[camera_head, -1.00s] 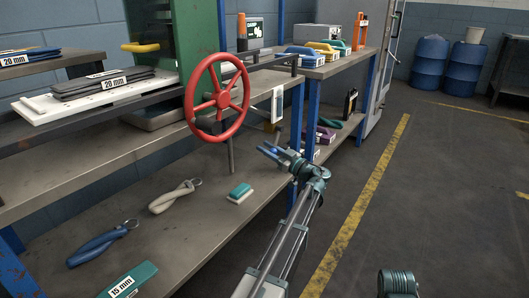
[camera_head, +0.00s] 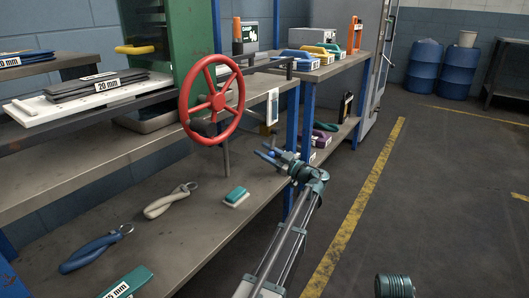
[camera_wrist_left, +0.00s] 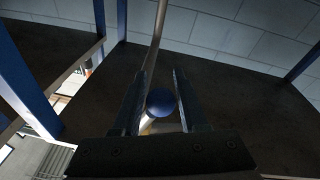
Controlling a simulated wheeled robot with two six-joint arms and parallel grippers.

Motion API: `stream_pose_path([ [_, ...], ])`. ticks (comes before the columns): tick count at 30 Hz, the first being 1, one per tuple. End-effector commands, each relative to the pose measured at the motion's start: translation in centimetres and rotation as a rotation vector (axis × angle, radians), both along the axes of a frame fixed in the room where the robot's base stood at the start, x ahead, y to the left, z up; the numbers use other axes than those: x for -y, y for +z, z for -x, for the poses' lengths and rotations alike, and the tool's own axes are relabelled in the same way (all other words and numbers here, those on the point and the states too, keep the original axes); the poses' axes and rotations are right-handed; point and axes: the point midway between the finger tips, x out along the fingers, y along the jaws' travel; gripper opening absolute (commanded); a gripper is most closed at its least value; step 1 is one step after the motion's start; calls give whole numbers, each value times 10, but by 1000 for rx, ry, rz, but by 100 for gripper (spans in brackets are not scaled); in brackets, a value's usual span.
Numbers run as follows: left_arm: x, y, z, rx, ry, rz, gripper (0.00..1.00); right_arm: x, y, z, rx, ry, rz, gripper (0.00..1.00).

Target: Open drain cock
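The drain cock seems to be the part with a blue ball knob (camera_wrist_left: 160,102), seen in the left wrist view with a brass-coloured piece just below it and a pale pipe (camera_wrist_left: 155,45) above. My left gripper (camera_wrist_left: 158,98) is open, with one finger on each side of the knob and gaps visible between. In the head view my left gripper (camera_head: 268,156) is at the right end of the lower shelf, below a brass-coloured fitting (camera_head: 267,130). The small blue knob (camera_head: 272,153) shows by its fingers. The rest of the cock is hard to make out. My right gripper is out of view.
A red handwheel (camera_head: 212,100) stands left of the gripper. The lower shelf (camera_head: 190,245) holds a teal-topped block (camera_head: 236,195) and plier-like tools (camera_head: 170,201). Blue rack posts stand close to my left arm. The floor (camera_head: 440,200) to the right is clear.

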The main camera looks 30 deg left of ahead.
Motion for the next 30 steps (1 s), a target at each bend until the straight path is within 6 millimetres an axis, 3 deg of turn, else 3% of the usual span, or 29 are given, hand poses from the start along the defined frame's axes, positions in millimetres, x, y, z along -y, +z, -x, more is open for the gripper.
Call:
stream_pose_path([
  [1, 0, 0, 0, 0, 0, 0, 54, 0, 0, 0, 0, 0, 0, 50],
  [3, 0, 0, 0, 0, 0, 0, 64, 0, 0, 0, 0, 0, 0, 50],
  [14, 5, -2, 1, 0, 1, 1, 64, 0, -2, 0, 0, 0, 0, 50],
  [17, 18, -5, 3, 0, -1, 1, 64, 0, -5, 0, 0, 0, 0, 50],
  [30, 106, -22, 15, 1, -1, 1, 64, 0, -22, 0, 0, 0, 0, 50],
])
